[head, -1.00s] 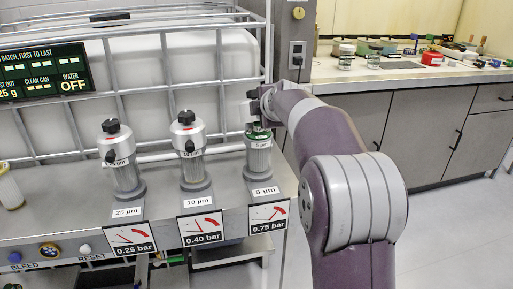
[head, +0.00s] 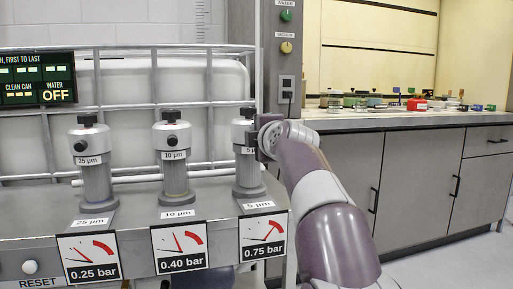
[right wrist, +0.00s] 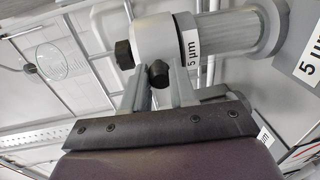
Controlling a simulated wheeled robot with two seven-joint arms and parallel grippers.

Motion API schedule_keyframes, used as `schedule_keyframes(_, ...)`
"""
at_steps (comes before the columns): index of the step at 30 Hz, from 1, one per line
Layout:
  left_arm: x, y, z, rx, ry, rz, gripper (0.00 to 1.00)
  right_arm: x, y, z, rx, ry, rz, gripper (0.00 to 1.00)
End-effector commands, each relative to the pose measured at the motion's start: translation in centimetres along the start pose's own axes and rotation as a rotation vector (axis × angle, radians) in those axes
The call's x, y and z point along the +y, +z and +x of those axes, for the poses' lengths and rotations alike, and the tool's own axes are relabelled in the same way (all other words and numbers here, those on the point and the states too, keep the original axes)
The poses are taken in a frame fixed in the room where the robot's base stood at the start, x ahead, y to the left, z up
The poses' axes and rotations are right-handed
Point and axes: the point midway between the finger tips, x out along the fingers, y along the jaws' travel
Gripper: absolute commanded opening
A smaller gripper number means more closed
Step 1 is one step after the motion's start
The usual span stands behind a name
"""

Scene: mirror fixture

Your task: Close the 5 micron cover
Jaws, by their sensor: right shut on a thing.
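The 5 micron cover (head: 241,131) is a grey cap with a black top knob and a "5 µm" label. It sits upright on the 5 micron housing (head: 248,172), with no gap visible at this size. My right gripper (head: 262,140) is at its right side, partly hiding it. In the right wrist view the fingers (right wrist: 158,80) stand on either side of the black side knob (right wrist: 158,73), shut on it; the cover (right wrist: 158,38) shows just beyond, against the clear-grey housing (right wrist: 235,32). My left gripper is out of view.
The 10 micron housing (head: 174,165) and the 25 micron housing (head: 95,170) stand to the left, both capped. Gauges (head: 263,236) line the bench front. A caged white tank (head: 135,85) is behind. A cluttered side counter (head: 400,122) is at right.

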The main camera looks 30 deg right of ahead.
Motion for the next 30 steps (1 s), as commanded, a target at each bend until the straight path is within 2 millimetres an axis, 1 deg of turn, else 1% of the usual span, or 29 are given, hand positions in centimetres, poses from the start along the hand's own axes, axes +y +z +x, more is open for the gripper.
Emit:
schedule_keyframes(1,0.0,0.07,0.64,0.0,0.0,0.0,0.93,-0.93,0.13,0.24,-0.001,-0.012,0.001,0.0)
schedule_keyframes(16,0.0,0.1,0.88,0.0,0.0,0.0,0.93,-1.23,0.12,0.38,0.0,-0.023,0.001,0.0)
schedule_keyframes(17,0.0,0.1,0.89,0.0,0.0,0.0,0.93,-1.26,0.11,0.39,0.001,-0.024,0.001,0.34)
schedule_keyframes(18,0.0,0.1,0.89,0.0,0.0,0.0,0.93,-1.28,0.12,0.4,0.0,-0.024,0.001,0.47)
schedule_keyframes(19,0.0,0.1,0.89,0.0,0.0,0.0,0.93,-1.26,0.11,0.4,0.001,-0.023,0.001,0.5)
schedule_keyframes(30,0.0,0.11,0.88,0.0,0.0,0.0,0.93,-0.77,0.03,-0.03,0.001,-0.012,0.001,0.5)
